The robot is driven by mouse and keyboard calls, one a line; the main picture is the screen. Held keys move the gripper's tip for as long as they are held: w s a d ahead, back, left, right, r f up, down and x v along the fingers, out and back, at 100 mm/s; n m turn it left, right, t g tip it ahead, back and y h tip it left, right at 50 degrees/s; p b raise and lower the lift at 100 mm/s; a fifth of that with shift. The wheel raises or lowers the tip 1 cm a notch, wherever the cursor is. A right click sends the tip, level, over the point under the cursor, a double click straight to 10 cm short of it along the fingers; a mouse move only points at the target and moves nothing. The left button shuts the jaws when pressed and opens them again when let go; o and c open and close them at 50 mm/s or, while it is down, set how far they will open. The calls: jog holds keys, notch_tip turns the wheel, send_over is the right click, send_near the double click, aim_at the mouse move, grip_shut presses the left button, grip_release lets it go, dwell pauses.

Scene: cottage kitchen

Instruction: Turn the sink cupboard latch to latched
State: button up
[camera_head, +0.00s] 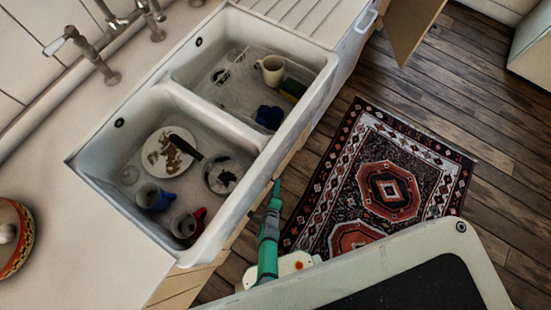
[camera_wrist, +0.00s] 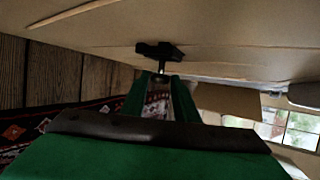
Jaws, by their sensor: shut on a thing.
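The sink cupboard latch (camera_wrist: 160,49) is a small dark turn-piece on the pale cupboard front (camera_wrist: 75,30) in the wrist view. Its bar lies roughly across that picture, with a short stem toward me. My gripper (camera_wrist: 161,77) has its green fingers closed in on the stem, at the latch. In the head view my green gripper (camera_head: 275,195) reaches up against the cupboard front just below the sink's front edge. The latch itself is hidden or too small to make out there.
The double sink (camera_head: 258,137) holds dishes, including a plate (camera_head: 163,150) and several mugs. A patterned rug (camera_head: 385,190) lies on the wooden floor (camera_head: 500,120). A wooden panel (camera_head: 410,30) stands out beyond the sink at the top right. Open floor lies around the rug.

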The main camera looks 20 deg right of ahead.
jog(key=shift+s+f+t+h, duration=0.2)
jog(key=shift+f+t+h, duration=0.1)
jog(key=shift+t+h, duration=0.35)
jog(key=shift+a+f+n+t+h, duration=0.15)
jog(key=shift+n+t+h, duration=0.25)
jog(key=shift+t, duration=0.15)
dwell(0.3)
jog(key=o, duration=1.1)
jog(key=shift+w, duration=0.1)
jog(key=shift+c, duration=0.2)
jog(key=v, duration=1)
jog(key=shift+s+a, duration=0.15)
jog(key=shift+s, duration=0.2)
